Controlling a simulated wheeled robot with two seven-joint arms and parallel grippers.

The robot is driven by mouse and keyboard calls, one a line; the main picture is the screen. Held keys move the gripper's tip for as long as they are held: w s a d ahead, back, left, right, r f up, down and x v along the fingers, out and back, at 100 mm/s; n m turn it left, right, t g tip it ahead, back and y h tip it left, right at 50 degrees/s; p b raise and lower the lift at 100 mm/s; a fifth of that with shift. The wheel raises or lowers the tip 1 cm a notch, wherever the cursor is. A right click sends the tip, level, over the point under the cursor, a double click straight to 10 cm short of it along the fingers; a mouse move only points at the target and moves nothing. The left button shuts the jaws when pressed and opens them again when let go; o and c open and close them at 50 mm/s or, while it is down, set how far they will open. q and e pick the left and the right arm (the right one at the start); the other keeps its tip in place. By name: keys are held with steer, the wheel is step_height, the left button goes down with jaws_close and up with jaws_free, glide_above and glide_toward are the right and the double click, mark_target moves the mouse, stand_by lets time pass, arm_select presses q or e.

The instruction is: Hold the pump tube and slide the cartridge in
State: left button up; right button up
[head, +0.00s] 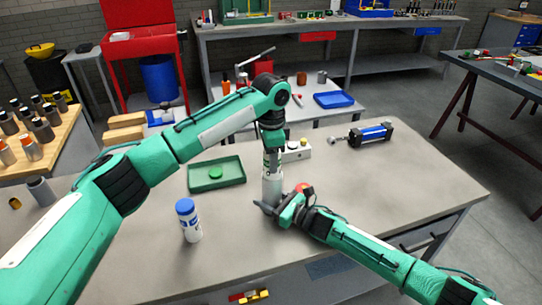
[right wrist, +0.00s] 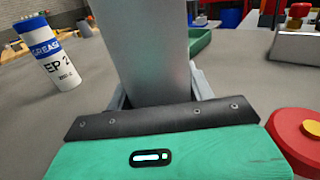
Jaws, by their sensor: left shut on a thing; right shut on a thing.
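The pump tube (head: 272,187) is a plain grey cylinder, upright in the middle of the workbench. My right gripper (head: 285,210) is shut around its lower part; the tube (right wrist: 147,55) fills the middle of the right wrist view between the jaws. My left gripper (head: 272,160) points down from above and is shut at the tube's upper end. Its fingers hide the tube's mouth. The cartridge (head: 188,222), white with a blue cap and label, stands upright on the bench to the left, apart from both grippers. Its grease label shows in the right wrist view (right wrist: 46,52).
A green tray (head: 216,187) lies left of the tube. A pale control box (head: 297,152) stands behind it, and a red knob (head: 303,188) close beside my right gripper. A black-and-blue cylinder (head: 370,135) lies farther right. The bench's right side (head: 420,185) is clear.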

arm_select(q)
steer(key=shift+f, duration=1.55)
stand_by(2.2)
steer(key=o, duration=1.2)
steer(key=shift+r, duration=0.1)
step_height(320, 180, up, 12)
steer(key=shift+f, duration=0.1)
arm_select(e)
steer(key=o, duration=1.5)
